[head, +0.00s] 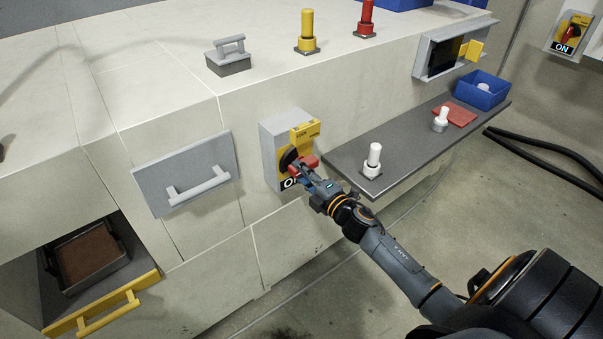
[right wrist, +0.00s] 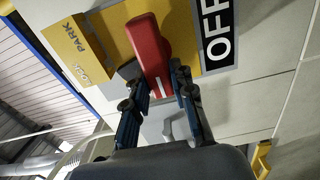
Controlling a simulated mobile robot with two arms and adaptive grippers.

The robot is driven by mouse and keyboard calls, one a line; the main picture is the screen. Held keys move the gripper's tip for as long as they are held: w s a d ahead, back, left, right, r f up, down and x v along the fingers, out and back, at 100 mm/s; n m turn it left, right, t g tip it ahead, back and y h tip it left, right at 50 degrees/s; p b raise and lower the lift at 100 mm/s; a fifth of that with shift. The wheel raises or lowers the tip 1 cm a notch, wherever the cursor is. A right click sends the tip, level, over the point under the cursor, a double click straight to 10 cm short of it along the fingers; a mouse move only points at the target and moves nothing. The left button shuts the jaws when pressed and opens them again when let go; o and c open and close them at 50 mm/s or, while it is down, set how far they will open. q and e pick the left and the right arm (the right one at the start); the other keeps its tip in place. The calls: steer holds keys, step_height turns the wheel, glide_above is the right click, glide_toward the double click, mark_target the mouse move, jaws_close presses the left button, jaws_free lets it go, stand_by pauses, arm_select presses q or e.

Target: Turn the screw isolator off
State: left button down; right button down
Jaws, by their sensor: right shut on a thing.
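The screw isolator is a grey box (head: 270,158) on the front of the pale cabinet. It has a yellow plate (right wrist: 115,38), a dark round dial (head: 288,158) and a red handle (head: 307,162). In the right wrist view the red handle (right wrist: 150,45) lies between my right fingers, and a black label beside it reads OFF (right wrist: 215,30). In the head view my gripper partly hides that label. My right gripper (head: 303,174) is shut on the red handle; its blue fingers also show in the right wrist view (right wrist: 160,82). My left gripper is not in view.
A grey shelf (head: 405,150) with white knobs, a red pad (head: 456,114) and a blue bin (head: 482,90) juts out right of the isolator. A handled grey panel (head: 150,178) and an open yellow-fronted drawer (head: 130,308) are left. Another isolator (head: 568,33) reads ON.

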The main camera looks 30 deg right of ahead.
stand_by(0.3)
steer(key=c, duration=1.1)
jaws_free()
steer(key=s, duration=0.8)
steer(key=s+d, duration=0.1)
steer(key=s, duration=0.3)
steer(key=s+a+f+m+g+h, duration=0.1)
steer(key=s+f+m+g, duration=0.15)
steer(key=f, duration=0.75)
steer(key=s+f+m+g+h, duration=0.15)
steer(key=s+f+m, duration=0.25)
steer(key=f, duration=0.6)
steer(key=s+a+f+m+g, duration=0.1)
steer(key=s+f+m+g, duration=0.2)
steer(key=f, duration=0.8)
steer(key=s+a+f+m+g, duration=0.2)
steer(key=s+f, duration=0.4)
steer(key=s, duration=0.4)
steer(key=s+a+f+m+g, duration=0.2)
steer(key=s+a+f+g, duration=0.2)
steer(key=s+f, duration=0.3)
steer(key=s+a+f+m+g+y, duration=0.1)
steer(key=s+a+f+m+g, duration=0.2)
steer(key=s, duration=1)
steer(key=shift+a+f+g, duration=0.25)
steer(key=shift+a+f, duration=0.3)
steer(key=shift+f, duration=0.35)
steer(key=shift+a+f+g, duration=0.25)
steer(key=shift+a+f, duration=0.25)
steer(key=shift+f, duration=0.4)
